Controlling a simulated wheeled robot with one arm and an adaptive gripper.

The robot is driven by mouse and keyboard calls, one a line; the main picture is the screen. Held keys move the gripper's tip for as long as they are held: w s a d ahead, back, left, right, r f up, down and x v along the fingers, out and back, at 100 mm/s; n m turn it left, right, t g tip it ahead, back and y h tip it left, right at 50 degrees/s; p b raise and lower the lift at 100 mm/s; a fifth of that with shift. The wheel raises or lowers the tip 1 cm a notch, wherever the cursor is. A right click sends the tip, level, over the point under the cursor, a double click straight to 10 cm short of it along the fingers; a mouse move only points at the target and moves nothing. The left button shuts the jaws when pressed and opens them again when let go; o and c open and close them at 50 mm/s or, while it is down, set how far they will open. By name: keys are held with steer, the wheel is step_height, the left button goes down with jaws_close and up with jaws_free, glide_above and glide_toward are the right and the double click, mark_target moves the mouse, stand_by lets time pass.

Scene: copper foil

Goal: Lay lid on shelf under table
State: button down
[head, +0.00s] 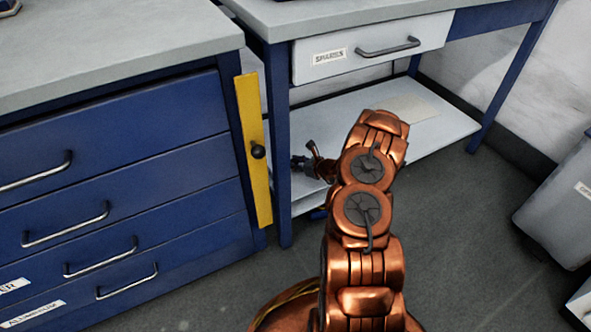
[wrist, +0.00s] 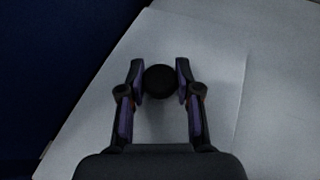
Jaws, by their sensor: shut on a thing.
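My gripper (head: 303,165) reaches under the table on the right, close to the table's front-left leg. In the wrist view, my gripper (wrist: 158,78) is shut on a round black knob (wrist: 159,83), which I take to be the lid's handle. A pale flat surface spreads below the knob, with a faint edge to its right. I cannot clearly tell the lid's plate from the shelf, nor whether they touch. The pale shelf (head: 443,139) runs under the table. My arm hides part of it in the head view.
The table (head: 300,12) has a white drawer (head: 350,62) above the shelf. A blue drawer cabinet (head: 120,170) stands to the left, with a yellow strip (head: 250,105) bearing a black knob. A beige sheet (head: 411,107) lies on the shelf. Grey boxes (head: 560,195) stand at right.

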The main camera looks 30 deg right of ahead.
mark_target(319, 182)
step_height(319, 182, down, 3)
steer(key=shift+r+b, duration=0.1)
steer(key=shift+b, duration=0.35)
steer(key=shift+s, duration=0.1)
steer(key=c, duration=0.8)
jaws_free()
steer(key=shift+s+d+r, duration=0.1)
steer(key=shift+s+r, duration=0.05)
steer(key=shift+s, duration=0.05)
steer(key=p+v, duration=0.4)
steer(key=v, duration=0.7)
steer(key=shift+s+r, duration=0.1)
steer(key=shift+s, duration=0.15)
